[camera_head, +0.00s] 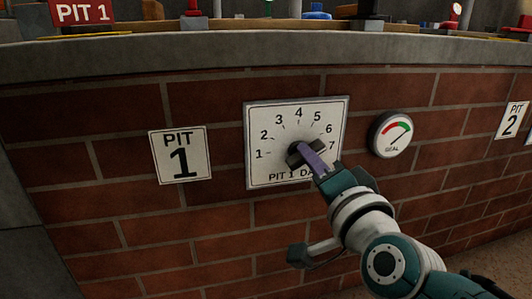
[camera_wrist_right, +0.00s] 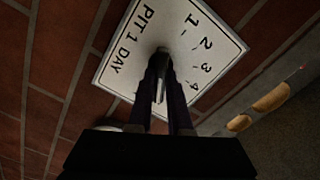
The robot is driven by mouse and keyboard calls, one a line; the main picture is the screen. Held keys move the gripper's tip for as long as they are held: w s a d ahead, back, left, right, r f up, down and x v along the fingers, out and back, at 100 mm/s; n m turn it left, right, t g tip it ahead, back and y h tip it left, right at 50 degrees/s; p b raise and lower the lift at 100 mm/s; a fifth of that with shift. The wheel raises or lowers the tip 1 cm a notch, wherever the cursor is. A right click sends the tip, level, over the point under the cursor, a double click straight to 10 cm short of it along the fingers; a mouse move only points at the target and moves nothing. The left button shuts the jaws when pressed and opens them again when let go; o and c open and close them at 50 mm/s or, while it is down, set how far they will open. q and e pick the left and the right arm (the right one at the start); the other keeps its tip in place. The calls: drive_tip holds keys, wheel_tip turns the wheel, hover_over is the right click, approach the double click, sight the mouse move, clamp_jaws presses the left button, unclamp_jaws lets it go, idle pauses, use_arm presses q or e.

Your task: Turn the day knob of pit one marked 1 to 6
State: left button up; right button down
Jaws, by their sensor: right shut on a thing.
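The day dial plate (camera_head: 262,118) of pit one is a white square on the brick wall, numbered 1 to 7, with "PIT 1 DAY" along its bottom. The dark day knob (camera_head: 296,157) sits at its centre, partly hidden by my right gripper (camera_head: 311,157). I cannot tell which number the knob points to. My right gripper is shut on the knob, reaching in from the lower right. In the right wrist view, the two dark fingers close on the knob (camera_wrist_right: 161,62) in front of the plate (camera_wrist_right: 205,30). My left gripper is not in view.
A "PIT 1" sign (camera_head: 180,155) is left of the plate. A round seal gauge (camera_head: 391,134) with a red and green scale is to its right, near my right arm. A "PIT 2" sign (camera_head: 512,120) is at far right. A stone ledge (camera_head: 230,50) runs above.

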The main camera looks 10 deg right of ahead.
drive_tip(key=c, duration=0.8)
unclamp_jaws()
drive_tip(key=shift+c, duration=0.2)
drive_tip(key=s+p, duration=0.5)
drive_tip(key=s, duration=0.5)
drive_tip(key=shift+d, duration=0.2)
drive_tip(key=shift+r, duration=0.1)
